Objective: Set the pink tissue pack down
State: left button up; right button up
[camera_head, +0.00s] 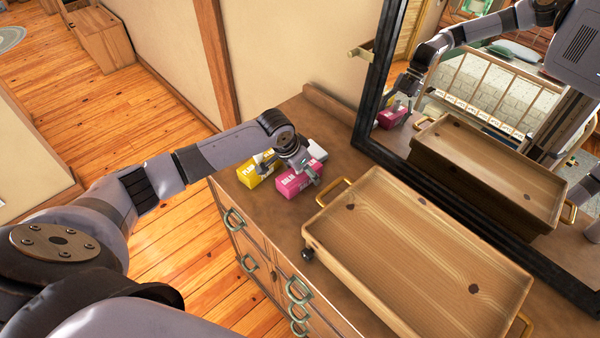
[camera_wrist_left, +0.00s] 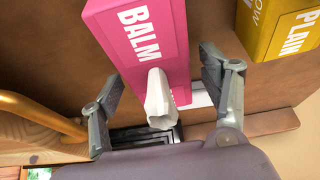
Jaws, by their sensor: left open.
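The pink tissue pack (camera_head: 289,187), marked BALM, rests on the wooden dresser top (camera_head: 300,118) near its left front edge. In the left wrist view the pink pack (camera_wrist_left: 150,45) has a white tissue tuft sticking out. My left gripper (camera_head: 290,168) is open at the pack, one finger on each side of it. In the left wrist view the gripper (camera_wrist_left: 160,98) shows a gap between pack and right finger; contact at the left finger is unclear. My right gripper is not clearly seen.
A yellow pack (camera_head: 250,176), also in the wrist view (camera_wrist_left: 285,28), stands left of the pink one. A white item (camera_head: 317,151) sits behind. A large wooden tray (camera_head: 410,262) with brass handles fills the dresser's right. A black-framed mirror (camera_head: 368,112) stands behind, reflecting the scene.

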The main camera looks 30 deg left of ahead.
pick_arm(q)
jog(key=shift+f, duration=0.1)
pick_arm(e)
jog(key=shift+a, duration=0.35)
pick_arm(q)
jog(key=c, duration=1.4)
pick_arm(e)
jog(key=shift+s+d, duration=0.15)
jog(key=shift+d, duration=0.4)
pick_arm(q)
jog(key=shift+r+b, duration=2.15)
jog(key=shift+r, duration=7.95)
pick_arm(e)
jog(key=shift+a+f, duration=0.15)
jog(key=shift+f, duration=2)
